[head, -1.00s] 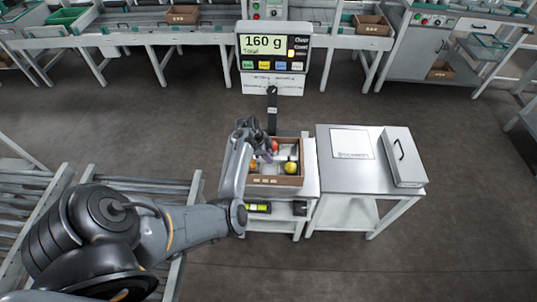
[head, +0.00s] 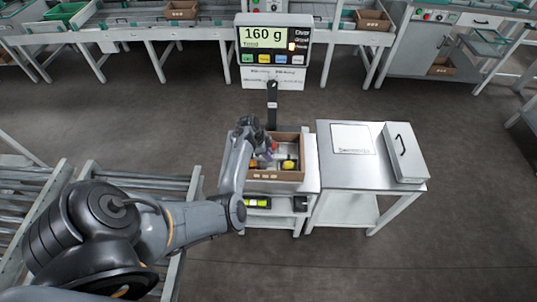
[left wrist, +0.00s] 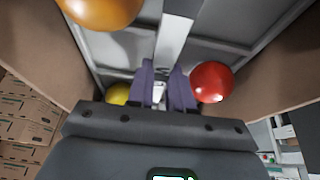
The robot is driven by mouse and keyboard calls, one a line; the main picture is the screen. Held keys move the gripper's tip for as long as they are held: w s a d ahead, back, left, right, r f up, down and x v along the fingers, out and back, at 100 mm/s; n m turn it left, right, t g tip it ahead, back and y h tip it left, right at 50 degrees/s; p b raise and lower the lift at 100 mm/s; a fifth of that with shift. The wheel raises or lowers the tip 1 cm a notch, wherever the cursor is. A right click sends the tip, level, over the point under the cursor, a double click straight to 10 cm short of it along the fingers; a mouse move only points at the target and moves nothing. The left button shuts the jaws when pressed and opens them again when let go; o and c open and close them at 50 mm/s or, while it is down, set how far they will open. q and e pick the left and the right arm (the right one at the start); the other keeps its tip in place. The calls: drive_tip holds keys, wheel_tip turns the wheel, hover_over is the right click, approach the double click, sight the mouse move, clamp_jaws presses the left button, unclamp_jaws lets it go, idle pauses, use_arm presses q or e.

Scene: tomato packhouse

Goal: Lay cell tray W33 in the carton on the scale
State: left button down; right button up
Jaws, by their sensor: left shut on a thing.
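The open brown carton (head: 275,176) stands on the scale in the head view. My left gripper (head: 263,157) reaches down into it from the left. In the left wrist view, the gripper (left wrist: 166,92) is shut on the middle rib of a grey cell tray (left wrist: 222,28), which lies between the carton walls. I cannot tell whether it rests on the bottom. An orange tomato (left wrist: 100,10), a red tomato (left wrist: 212,82) and a yellow tomato (left wrist: 117,93) sit in the tray's cells. No tray label is readable. My right gripper is out of view.
The scale display (head: 273,38) reads 160 g behind the carton. A steel table (head: 350,175) to the right holds a white sheet (head: 352,138) and a grey lidded box (head: 404,155). Roller conveyors (head: 120,180) lie at left. Conveyor benches line the back.

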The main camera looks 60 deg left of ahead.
use_arm(q)
drive_tip(key=shift+f+b, duration=0.3)
drive_tip(key=shift+f, duration=0.35)
idle(0.4)
drive_tip(key=c, duration=0.9)
unclamp_jaws()
drive_tip(key=shift+c, duration=0.2)
drive_tip(key=c, duration=0.3)
wheel_tip(320, 180, up, 8)
drive_tip(key=p, duration=0.9)
drive_tip(key=shift+r, duration=0.2)
